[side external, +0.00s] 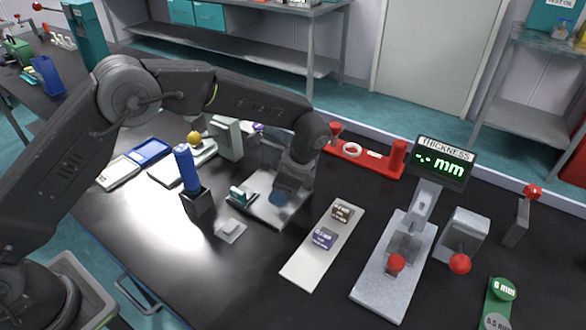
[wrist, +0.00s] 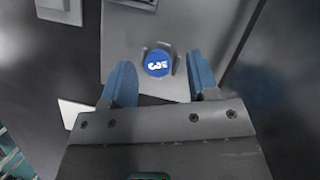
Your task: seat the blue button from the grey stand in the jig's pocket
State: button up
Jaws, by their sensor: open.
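The blue button (wrist: 158,63), round with white marks, lies on the grey jig plate (wrist: 118,40) in the wrist view, among small tabs that form the pocket (wrist: 158,46). I cannot tell whether it lies fully flat. In the side view it is a small blue disc (side external: 278,199) on the jig plate (side external: 268,217). My gripper (wrist: 159,74) is open, with one blue finger to each side of the button and a gap on both sides. A small, light grey stand (side external: 232,230) sits left of the jig with no blue button on it; it also shows in the wrist view (wrist: 60,10).
A white strip (side external: 305,268) with two labelled blocks lies right of the jig. A blue cylinder (side external: 187,167) in a dark holder stands to its left. A red rack (side external: 365,157) is behind, and the thickness gauge (side external: 385,275) stands further right. The front left table is clear.

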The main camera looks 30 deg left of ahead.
jog(key=v, duration=1.2)
jog(key=shift+d+r, duration=0.15)
jog(key=shift+r, duration=0.05)
jog(key=s+a+r+n+t+h, duration=0.3)
jog(key=s+a+r+n, duration=0.3)
jog(key=s+a+r, duration=0.6)
jog(key=s+a+f+n+t, duration=0.1)
jog(key=s+n, duration=0.1)
jog(key=s, duration=0.3)
jog(key=s+a+n+t, duration=0.1)
jog(key=s+n+t, duration=0.1)
jog(key=s, duration=0.4)
jog(key=s+a+f+n+t+h, duration=0.1)
jog(key=s+a+n, duration=0.1)
jog(key=s, duration=0.4)
jog(key=shift+f+n, duration=0.3)
jog(key=shift+n, duration=0.4)
jog(key=shift+w, duration=0.1)
